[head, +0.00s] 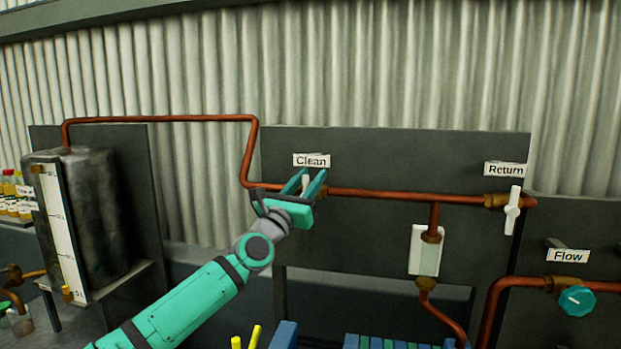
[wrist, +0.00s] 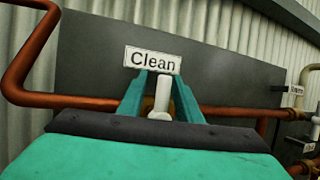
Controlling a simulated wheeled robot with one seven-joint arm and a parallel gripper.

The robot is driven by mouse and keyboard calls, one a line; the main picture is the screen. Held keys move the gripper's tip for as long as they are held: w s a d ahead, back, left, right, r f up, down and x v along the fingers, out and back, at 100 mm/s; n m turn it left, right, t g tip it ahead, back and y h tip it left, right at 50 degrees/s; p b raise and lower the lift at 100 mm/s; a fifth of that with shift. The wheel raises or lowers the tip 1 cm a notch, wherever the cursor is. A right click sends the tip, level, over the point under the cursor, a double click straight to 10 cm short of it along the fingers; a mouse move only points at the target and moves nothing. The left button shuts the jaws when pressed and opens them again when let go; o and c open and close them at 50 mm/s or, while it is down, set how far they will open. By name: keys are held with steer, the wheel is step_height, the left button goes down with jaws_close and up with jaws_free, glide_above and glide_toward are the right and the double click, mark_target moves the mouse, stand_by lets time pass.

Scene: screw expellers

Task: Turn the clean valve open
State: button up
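The clean valve has a white handle (head: 306,183), on the copper pipe just below the "Clean" label (head: 311,160). In the wrist view the white handle (wrist: 162,97) stands roughly upright, its lower end wider. My gripper (head: 305,181) is at the valve, with one teal finger on each side of the handle. In the wrist view my gripper (wrist: 161,92) is open around the handle, with gaps showing beside it. Whether a fingertip touches the handle cannot be told. The valve body is partly hidden behind the gripper.
A copper pipe (head: 380,193) runs along the dark panel (head: 380,150) to the white return valve handle (head: 512,210). A teal flow knob (head: 577,300) is lower right. A metal tank (head: 105,215) with a level scale stands left. Blue and green parts (head: 390,342) lie below.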

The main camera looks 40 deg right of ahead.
steer(key=shift+d+r, duration=0.2)
steer(key=shift+d, duration=0.25)
jaws_close()
steer(key=shift+a, duration=0.1)
